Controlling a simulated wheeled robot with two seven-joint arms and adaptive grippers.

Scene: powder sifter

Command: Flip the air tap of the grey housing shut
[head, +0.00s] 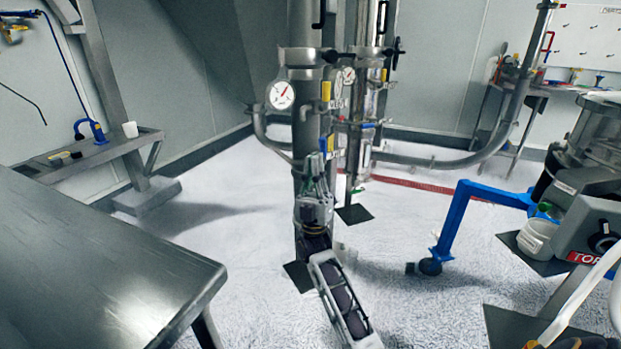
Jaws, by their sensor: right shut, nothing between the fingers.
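My right gripper (317,168) is shut and empty, at the end of my forearm, which rises from the bottom middle. Its fingertips are close to the front grey steel column (304,135), just below a small blue tap handle (326,144). Whether they touch is unclear. A yellow handle (326,91) sits higher on the same column. A grey housing (590,228) with a black round knob (602,242) and a red label stands at the right edge. I cannot tell which small fitting is the air tap. My left gripper is not in view.
A pressure gauge (281,95) sticks out left of the column. A second column (366,85) stands behind. A steel table (95,265) fills the lower left. A blue wheeled frame (450,225) stands right.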

